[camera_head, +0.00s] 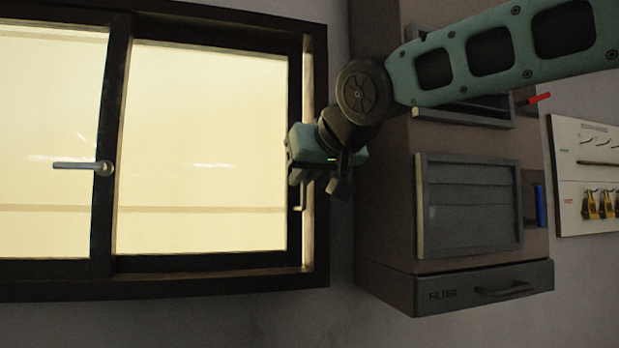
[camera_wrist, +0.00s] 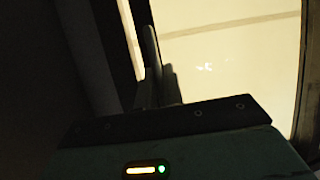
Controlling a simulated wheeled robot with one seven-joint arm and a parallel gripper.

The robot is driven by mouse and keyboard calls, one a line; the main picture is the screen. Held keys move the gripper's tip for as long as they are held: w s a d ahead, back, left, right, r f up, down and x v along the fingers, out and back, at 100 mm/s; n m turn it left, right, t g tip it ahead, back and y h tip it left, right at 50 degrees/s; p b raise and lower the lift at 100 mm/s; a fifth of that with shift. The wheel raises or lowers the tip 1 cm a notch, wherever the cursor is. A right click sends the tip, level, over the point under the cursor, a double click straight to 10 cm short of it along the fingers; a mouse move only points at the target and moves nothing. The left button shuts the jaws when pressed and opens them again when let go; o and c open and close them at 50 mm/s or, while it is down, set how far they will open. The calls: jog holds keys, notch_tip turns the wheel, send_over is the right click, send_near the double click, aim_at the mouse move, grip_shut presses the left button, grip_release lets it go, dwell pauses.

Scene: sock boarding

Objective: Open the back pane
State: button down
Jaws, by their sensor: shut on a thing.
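The window (camera_head: 318,250) has a dark frame and two bright panes, one on the left (camera_head: 45,120) and one on the right (camera_head: 200,130). Which one is the back pane I cannot tell for sure. My gripper (camera_head: 303,170) is at the right edge of the right pane, shut on a thin pull (camera_head: 299,197) whose bent lower end shows below the fingers. In the wrist view my dark fingers (camera_wrist: 157,85) stand against the frame edge beside a bright pane (camera_wrist: 225,60). The held part is mostly hidden there.
A lever handle (camera_head: 82,166) sits on the upright between the panes. A brown cabinet with a louvred panel (camera_head: 468,205) and a FILTER drawer (camera_head: 485,290) stands close right of my gripper. A tool board (camera_head: 585,165) hangs farther right.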

send_near(162, 169)
jog(key=f, duration=0.1)
jog(key=w+f, duration=0.1)
jog(key=f, duration=0.2)
jog(key=shift+w+a+f, duration=0.3)
jog(key=shift+a+f, duration=0.05)
jog(key=shift+f, duration=0.05)
jog(key=c, duration=1.8)
grip_release()
jog(key=shift+b, duration=0.3)
jog(key=b+v, duration=0.5)
jog(key=v, duration=1.2)
jog(key=shift+s+d, duration=0.15)
jog(key=shift+d, duration=0.1)
